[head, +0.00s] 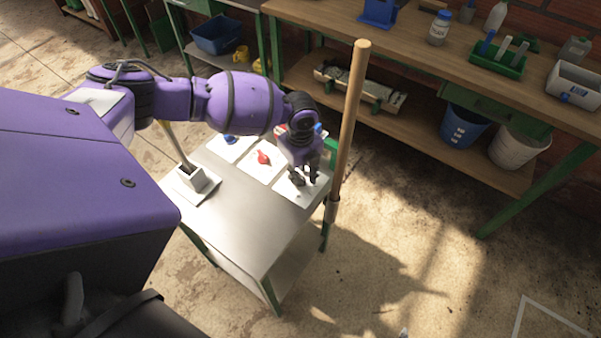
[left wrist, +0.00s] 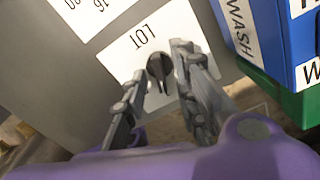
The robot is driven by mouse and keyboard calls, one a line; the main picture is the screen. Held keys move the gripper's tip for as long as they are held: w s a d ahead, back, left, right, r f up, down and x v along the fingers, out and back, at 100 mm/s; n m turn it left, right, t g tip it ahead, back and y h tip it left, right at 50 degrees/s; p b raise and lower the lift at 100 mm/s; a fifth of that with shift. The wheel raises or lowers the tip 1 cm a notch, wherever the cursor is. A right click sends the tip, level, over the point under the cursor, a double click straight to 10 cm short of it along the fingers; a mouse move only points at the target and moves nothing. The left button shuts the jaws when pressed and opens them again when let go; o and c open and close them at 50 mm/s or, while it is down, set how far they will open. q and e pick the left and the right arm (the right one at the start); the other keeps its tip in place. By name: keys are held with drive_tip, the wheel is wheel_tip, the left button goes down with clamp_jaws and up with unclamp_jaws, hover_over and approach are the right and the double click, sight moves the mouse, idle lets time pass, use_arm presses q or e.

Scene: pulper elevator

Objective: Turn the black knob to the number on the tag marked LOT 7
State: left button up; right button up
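In the left wrist view the black knob (left wrist: 160,68) sits on a white plate (left wrist: 117,58) with LOT printed on it, upside down in this view; I see no number beside that word. My left gripper (left wrist: 161,62) is open, one finger on each side of the knob; I cannot tell whether they touch it. In the head view my left gripper (head: 305,177) is low over the nearest white plate (head: 290,193), largely hiding the knob. A red knob (head: 263,158) and a blue knob (head: 229,140) sit on the neighbouring plates. My right gripper is not in view.
A wooden pole (head: 351,115) stands close to the right of the small metal table (head: 245,215). In the left wrist view a blue box with WASH lettering (left wrist: 282,35) is beside the plate. A workbench (head: 400,50) stands behind.

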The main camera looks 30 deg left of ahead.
sight(300, 176)
use_arm(q)
wheel_tip(300, 176, up, 12)
drive_tip(key=shift+f, duration=0.15)
idle(0.5)
